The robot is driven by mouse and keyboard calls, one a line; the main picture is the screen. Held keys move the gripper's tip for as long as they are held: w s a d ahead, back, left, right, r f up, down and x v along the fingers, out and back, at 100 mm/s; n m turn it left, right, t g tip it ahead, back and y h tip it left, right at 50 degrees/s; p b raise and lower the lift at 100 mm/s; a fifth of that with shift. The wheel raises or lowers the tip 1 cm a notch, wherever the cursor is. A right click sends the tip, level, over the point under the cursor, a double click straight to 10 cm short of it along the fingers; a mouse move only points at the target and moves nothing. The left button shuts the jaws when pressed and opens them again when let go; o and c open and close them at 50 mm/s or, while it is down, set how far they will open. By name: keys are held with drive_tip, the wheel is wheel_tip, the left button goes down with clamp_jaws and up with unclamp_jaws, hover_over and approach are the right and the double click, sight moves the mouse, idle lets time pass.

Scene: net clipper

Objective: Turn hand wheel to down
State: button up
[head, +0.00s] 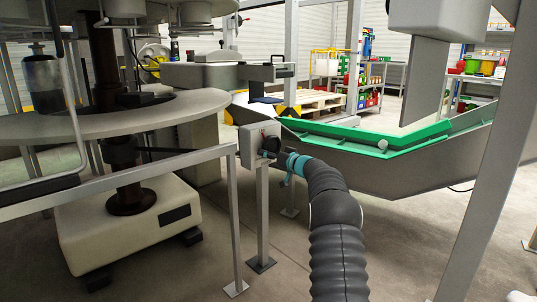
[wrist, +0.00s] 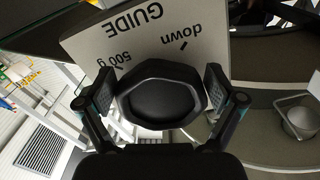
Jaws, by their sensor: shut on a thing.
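The hand wheel (wrist: 160,98) is a black, many-sided knob in the middle of the wrist view. It sits in front of a grey panel (wrist: 90,45) with the words "GUIDE", "500 g" and "down", which appear upside down. Short tick marks stand beside "500 g" and "down". My gripper (wrist: 160,92) has one finger pad on each side of the wheel and is shut on it. In the head view my gripper (head: 273,150) reaches the grey control box (head: 250,146) on a post, and the wheel is mostly hidden there. I cannot tell which mark the wheel points to.
A round grey table (head: 120,115) of a machine stands left of the box, with a metal rail (head: 150,170) in front. A green-edged conveyor trough (head: 370,145) runs to the right. Pallets (head: 308,99) and shelves are behind. Bare floor (head: 400,240) lies at the front right.

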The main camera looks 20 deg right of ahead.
sight(278, 150)
drive_tip(key=n, duration=0.1)
drive_tip(key=d+n, duration=0.1)
drive_tip(key=n, duration=0.2)
drive_tip(key=shift+w+d+r+n, duration=0.1)
drive_tip(key=shift+d+r+n, duration=0.1)
drive_tip(key=shift+d+n, duration=0.1)
drive_tip(key=n, duration=0.3)
drive_tip(key=shift+w+d+r+n, duration=0.1)
drive_tip(key=shift+w+d+n, duration=0.05)
drive_tip(key=shift+d+n, duration=0.15)
drive_tip(key=n, duration=0.4)
drive_tip(key=shift+w+d+r+n, duration=0.1)
drive_tip(key=shift+d+r+n, duration=0.1)
drive_tip(key=shift+d+n, duration=0.1)
drive_tip(key=shift+w+d+r+n, duration=0.1)
drive_tip(key=shift+n, duration=0.85)
drive_tip(key=shift+r+n, duration=0.1)
drive_tip(key=shift+n, duration=0.85)
